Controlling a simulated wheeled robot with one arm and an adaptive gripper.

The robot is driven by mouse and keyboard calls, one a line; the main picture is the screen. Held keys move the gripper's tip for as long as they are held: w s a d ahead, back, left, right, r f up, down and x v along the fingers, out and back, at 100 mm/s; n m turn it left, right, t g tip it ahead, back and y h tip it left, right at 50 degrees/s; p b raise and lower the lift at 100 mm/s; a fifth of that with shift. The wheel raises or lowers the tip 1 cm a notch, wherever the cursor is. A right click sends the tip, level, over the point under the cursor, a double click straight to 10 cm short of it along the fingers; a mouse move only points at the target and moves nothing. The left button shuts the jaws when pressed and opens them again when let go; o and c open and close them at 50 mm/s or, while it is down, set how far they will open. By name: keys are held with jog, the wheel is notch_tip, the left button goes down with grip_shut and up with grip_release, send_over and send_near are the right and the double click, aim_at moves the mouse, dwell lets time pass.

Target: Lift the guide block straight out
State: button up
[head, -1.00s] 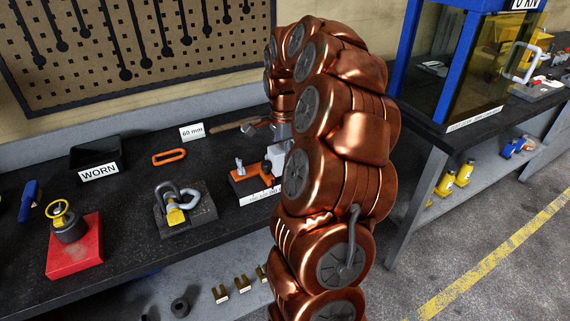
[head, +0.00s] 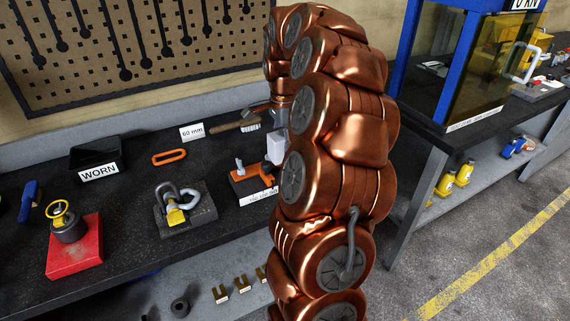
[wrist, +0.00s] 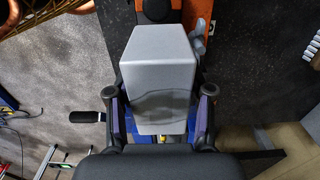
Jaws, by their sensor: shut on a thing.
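The guide block (wrist: 158,65) is a pale grey block and fills the middle of the wrist view. My gripper (wrist: 161,98) has one finger on each side of it and is shut on it. In the head view the guide block (head: 276,148) shows pale beside my arm, above the right end of an orange fixture (head: 245,181). My arm hides part of it and most of the gripper. I cannot tell whether its lower end is fully clear of the fixture. The orange fixture also shows at the top of the wrist view (wrist: 201,14).
On the dark bench (head: 120,215) stand a shackle on a grey plate (head: 185,212), a red block with a valve-like part (head: 75,250), a black WORN bin (head: 95,158) and an orange ring (head: 169,157).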

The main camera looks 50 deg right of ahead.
jog(key=shift+r, duration=1.55)
